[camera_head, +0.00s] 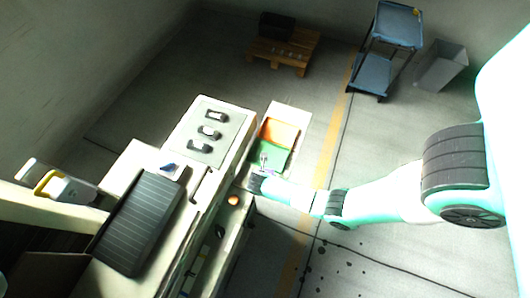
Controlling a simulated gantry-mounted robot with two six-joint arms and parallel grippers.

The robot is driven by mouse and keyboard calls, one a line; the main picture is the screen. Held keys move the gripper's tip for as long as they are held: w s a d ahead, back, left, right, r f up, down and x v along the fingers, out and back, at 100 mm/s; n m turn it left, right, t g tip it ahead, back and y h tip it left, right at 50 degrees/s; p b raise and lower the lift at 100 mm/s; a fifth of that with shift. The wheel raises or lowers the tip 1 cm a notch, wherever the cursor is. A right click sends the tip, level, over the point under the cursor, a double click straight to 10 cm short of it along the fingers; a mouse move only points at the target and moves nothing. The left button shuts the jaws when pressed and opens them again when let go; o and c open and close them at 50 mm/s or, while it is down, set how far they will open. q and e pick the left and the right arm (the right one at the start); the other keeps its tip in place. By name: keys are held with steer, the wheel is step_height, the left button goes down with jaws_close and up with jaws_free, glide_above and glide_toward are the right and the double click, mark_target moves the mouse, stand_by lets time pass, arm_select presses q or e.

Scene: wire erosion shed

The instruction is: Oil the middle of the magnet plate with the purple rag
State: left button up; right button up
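The magnet plate (142,222) looks to be the dark, finely striped slab on the bench at the lower left, with nothing visible on its middle. My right arm reaches in from the right. Its gripper (263,164) is over the near end of a white tray with coloured cloths, well to the right of the plate. A small purplish patch (269,173) shows beside the gripper; it may be the purple rag, but it is too small to tell whether it is held. The finger opening is not clear. My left gripper is not in view.
The white tray (300,115) holds an orange cloth (280,132) and a green cloth (271,156). Several dark parts lie on a grey mat (225,120). A small dark-blue item (168,167) lies by the plate. A round orange thing (233,200) sits below the arm.

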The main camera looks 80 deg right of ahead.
steer(key=shift+f+b, duration=0.35)
steer(key=shift+f, duration=0.1)
stand_by(0.4)
steer(key=shift+f, duration=0.15)
stand_by(1.1)
step_height(320, 180, up, 7)
steer(key=p, duration=0.8)
